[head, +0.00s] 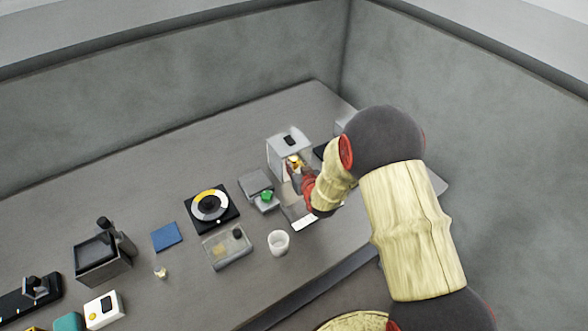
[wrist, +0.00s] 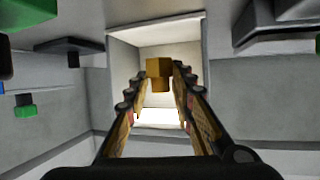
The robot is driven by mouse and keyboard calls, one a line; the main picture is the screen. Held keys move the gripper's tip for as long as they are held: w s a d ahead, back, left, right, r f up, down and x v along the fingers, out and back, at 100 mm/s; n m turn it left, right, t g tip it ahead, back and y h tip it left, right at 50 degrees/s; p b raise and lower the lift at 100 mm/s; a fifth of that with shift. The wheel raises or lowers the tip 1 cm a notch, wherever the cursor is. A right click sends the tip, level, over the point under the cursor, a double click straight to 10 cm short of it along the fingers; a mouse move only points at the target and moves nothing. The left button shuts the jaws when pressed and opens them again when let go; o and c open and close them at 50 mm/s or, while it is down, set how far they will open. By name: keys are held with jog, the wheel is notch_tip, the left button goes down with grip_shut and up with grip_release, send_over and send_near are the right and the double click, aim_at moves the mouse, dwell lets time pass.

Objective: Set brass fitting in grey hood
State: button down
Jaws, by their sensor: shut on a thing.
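The grey hood (head: 281,157) is a pale box with an open front and a dark piece on top, at the back of the bench in the head view. Its lit inside fills the middle of the wrist view (wrist: 125,55). My gripper (head: 294,168) is at the hood's open front. In the wrist view my gripper (wrist: 159,82) is shut on the brass fitting (wrist: 159,67), a small yellow-brown block between the fingertips. The fitting is at or inside the opening; its exact depth and any contact with the hood are unclear.
A grey device with a green knob (head: 266,196) stands just left of my gripper. A white cup (head: 278,242), a clear tray (head: 228,250) and a black-and-yellow dial (head: 210,206) stand nearer the front and left. A blue pad (head: 166,237) lies farther left, with bare bench around it.

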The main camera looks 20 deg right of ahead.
jog(key=shift+w, duration=0.8)
jog(key=shift+f+b, duration=0.5)
jog(key=shift+f, duration=1.2)
jog(key=shift+f, duration=0.15)
jog(key=c, duration=1.8)
grip_release()
